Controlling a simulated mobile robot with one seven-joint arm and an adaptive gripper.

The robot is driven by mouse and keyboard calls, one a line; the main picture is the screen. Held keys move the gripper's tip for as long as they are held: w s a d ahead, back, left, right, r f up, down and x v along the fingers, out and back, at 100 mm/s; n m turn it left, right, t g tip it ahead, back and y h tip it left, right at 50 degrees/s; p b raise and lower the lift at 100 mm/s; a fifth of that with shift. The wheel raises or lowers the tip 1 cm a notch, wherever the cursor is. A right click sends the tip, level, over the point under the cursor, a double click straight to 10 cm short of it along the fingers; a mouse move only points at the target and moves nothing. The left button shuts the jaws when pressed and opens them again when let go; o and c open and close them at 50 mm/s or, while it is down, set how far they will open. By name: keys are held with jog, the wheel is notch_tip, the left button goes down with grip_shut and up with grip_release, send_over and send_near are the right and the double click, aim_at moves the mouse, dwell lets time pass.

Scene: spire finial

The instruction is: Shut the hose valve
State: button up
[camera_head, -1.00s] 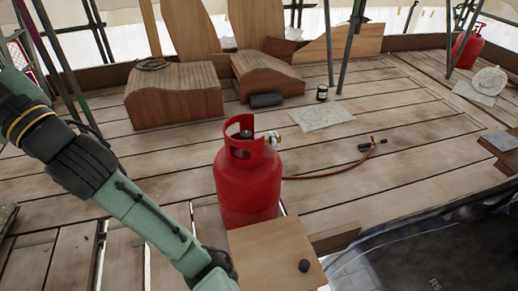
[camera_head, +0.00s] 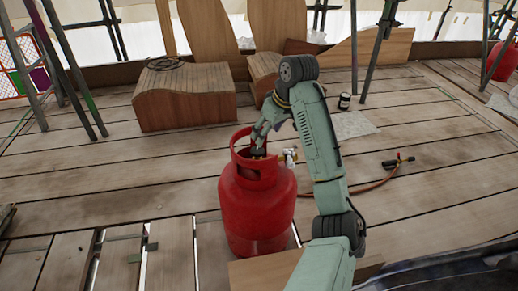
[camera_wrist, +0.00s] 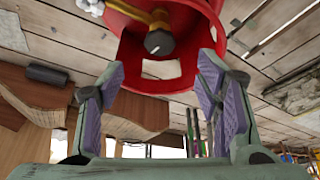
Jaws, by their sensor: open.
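The red gas cylinder (camera_head: 257,208) stands upright on the planks, its top ringed by a red collar (camera_wrist: 205,12). Inside the collar is a dark round valve knob (camera_wrist: 159,42) with a white mark, on a brass valve body (camera_wrist: 136,13). A hose fitting (camera_head: 289,157) pokes out at the collar's right side. An orange hose (camera_head: 372,187) runs from behind my arm to a black torch (camera_head: 398,161). My gripper (camera_wrist: 162,72) is open and empty at the collar. In the wrist view the knob lies ahead, between and beyond the fingertips; contact cannot be told.
A wooden board (camera_head: 262,273) lies in front of the cylinder, partly hidden by my arm. Curved wooden blocks (camera_head: 184,98) stand behind it. Scaffold poles (camera_head: 375,50) rise at the back right. Planks left of the cylinder are mostly clear, with gaps near the front.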

aim_at(257, 150)
jog(key=x, duration=0.9)
jog(key=shift+w+a+f, duration=0.15)
jog(key=shift+w+f, duration=0.05)
jog(key=shift+f, duration=0.1)
jog(key=c, duration=1.2)
jog(key=shift+o, duration=0.2)
jog(key=shift+r, duration=0.1)
